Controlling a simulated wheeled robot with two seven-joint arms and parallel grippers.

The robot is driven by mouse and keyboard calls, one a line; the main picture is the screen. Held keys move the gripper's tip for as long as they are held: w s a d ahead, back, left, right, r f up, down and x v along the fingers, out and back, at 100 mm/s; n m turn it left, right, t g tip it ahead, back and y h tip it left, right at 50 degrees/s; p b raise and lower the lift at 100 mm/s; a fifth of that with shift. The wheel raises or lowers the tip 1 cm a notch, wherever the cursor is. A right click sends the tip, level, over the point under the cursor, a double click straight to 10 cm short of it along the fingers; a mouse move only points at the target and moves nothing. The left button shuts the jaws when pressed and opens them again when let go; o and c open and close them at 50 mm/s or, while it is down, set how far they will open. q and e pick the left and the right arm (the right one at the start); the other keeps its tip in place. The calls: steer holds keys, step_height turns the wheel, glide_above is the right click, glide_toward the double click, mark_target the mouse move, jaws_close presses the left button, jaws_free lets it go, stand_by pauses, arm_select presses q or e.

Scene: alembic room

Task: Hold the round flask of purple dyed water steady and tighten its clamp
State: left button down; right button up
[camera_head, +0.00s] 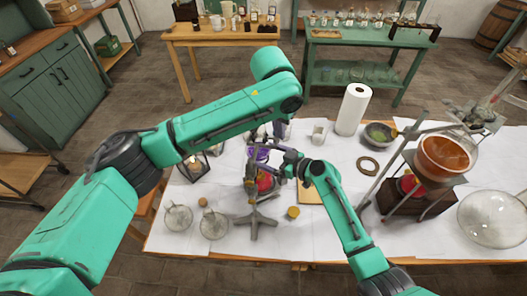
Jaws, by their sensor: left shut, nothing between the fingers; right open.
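The round flask of purple dyed water (259,154) shows as a small purple patch at the middle of the white-covered table. It is held up in a stand whose dark tripod base (256,221) rests on the cloth. My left gripper (264,139) is just above and behind the flask, shut with nothing in it. My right gripper (284,168) is open, close to the right of the flask and stand. The arms and stand parts hide much of the flask. The clamp and its screw are too small to make out, and I cannot tell whether either gripper touches them.
A red object (265,181) sits below the flask.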

arm_select(q)
steer(key=shift+a+f, duration=0.1)
steer(key=shift+a, duration=0.1)
steer(key=shift+w+a, duration=0.45)
steer(key=shift+a, duration=0.2)
steer(key=shift+w+a, duration=0.2)
steer(key=shift+a, duration=0.05)
steer(key=shift+s, duration=0.25)
step_height(320, 180, up, 6)
steer(key=shift+s, duration=0.25)
steer(key=shift+d, duration=0.15)
